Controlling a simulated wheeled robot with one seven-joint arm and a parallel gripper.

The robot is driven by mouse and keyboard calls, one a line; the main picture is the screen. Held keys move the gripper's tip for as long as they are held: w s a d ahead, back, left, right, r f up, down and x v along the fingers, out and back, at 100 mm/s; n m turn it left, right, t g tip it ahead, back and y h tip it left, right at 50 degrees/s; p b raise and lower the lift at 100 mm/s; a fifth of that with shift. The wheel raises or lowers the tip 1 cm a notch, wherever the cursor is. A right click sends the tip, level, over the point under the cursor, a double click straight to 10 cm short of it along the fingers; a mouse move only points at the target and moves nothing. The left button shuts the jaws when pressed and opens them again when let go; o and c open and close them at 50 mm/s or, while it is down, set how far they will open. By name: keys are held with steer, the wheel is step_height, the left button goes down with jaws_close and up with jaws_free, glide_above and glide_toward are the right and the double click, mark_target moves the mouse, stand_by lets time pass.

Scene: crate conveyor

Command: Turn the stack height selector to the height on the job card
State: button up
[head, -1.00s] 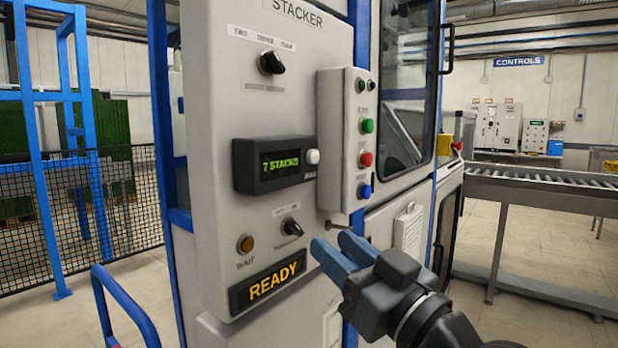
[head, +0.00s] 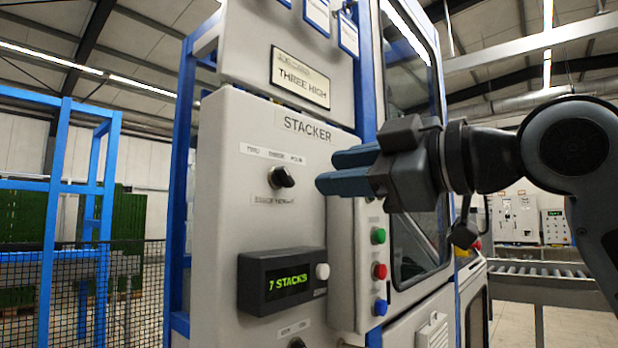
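The stack height selector (head: 282,177) is a black rotary knob on the grey stacker panel (head: 235,150). Small labels above it read TWO, THREE and FOUR; I cannot tell which one it points to. The job card (head: 300,80), in a dark frame above the STACKER sign, reads THREE HIGH. My gripper (head: 322,174) is just right of the selector in the picture, at about its height. Its blue fingers point left toward the selector, with nothing seen between them. They overlap in this view, so their opening is unclear. No contact with the selector shows.
A box with green (head: 378,236), red (head: 380,271) and blue (head: 380,307) buttons stands to the right, partly behind my gripper. A roller conveyor is at far right.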

mark_target(290, 177)
steer(key=shift+p+x, duration=0.65)
steer(key=shift+x, duration=3.2)
steer(key=shift+c, duration=0.3)
jaws_close()
